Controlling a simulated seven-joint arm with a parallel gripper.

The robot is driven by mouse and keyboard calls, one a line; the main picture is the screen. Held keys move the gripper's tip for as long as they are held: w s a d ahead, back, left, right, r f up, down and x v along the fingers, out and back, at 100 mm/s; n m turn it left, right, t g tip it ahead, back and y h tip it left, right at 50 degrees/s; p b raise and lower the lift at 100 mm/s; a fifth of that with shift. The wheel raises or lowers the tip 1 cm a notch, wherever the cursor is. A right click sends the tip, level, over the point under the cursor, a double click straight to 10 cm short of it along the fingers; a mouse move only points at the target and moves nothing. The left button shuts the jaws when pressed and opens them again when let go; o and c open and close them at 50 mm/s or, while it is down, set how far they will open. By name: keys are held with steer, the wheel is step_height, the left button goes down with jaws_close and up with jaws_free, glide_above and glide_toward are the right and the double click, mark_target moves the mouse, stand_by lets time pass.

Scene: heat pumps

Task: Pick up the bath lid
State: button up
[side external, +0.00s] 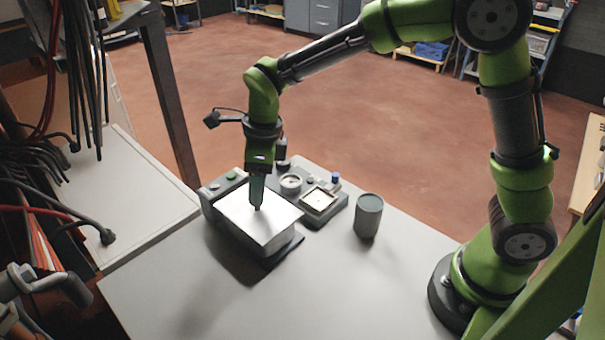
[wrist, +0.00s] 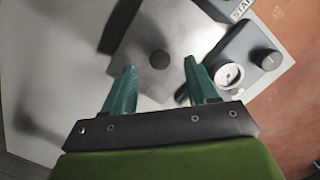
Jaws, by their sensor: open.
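The bath lid (side external: 278,214) is a pale, flat, square plate on top of a dark bath unit (side external: 285,253) on the table. It also shows in the wrist view as a grey plate (wrist: 180,28) with a dark round knob (wrist: 160,59) at its middle. My gripper (side external: 257,204) points straight down over the middle of the lid. In the wrist view its two green fingers (wrist: 158,70) are apart, with the knob between and just beyond their tips. In the side view the fingers largely cover the knob, and I cannot tell whether they touch it.
A control unit with dials (side external: 318,202) stands close behind and right of the bath. A grey-green cylindrical can (side external: 368,216) stands further right. Cables (side external: 80,90) hang at the left. The front of the table (side external: 330,295) is clear.

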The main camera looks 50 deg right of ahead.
step_height(320, 180, down, 4)
steer(key=shift+w+a+r, duration=0.15)
steer(key=shift+r, duration=0.05)
jaws_close()
